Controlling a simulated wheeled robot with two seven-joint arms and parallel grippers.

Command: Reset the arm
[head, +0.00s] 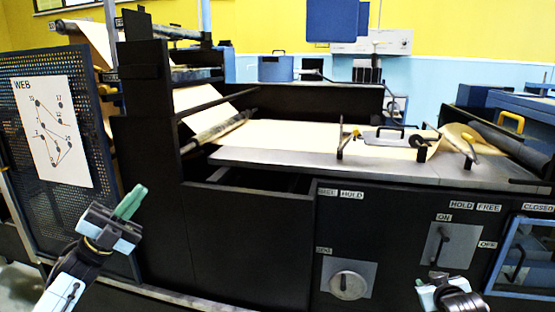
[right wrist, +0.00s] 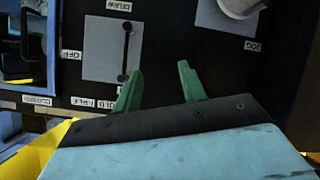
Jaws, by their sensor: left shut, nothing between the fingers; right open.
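The head view shows a black lever (head: 440,245) on a grey plate marked ON at the top and OFF to the right. It stands nearly upright, and it also shows in the right wrist view (right wrist: 127,50), upside down. My right gripper (right wrist: 160,82) is open and empty, below the plate in the head view. In the right wrist view one green fingertip overlaps the plate's edge near the lever's end; I cannot tell whether they touch. My left gripper (head: 131,202) is shut and empty, in front of the machine's left side.
A round knob (head: 348,285) sits on a plate left of the lever. A clear-windowed door (head: 522,262) is to its right. Brown paper (head: 300,135) lies over the machine's bed, with a small handled frame (head: 390,137) on it. A perforated panel (head: 95,200) stands at the left.

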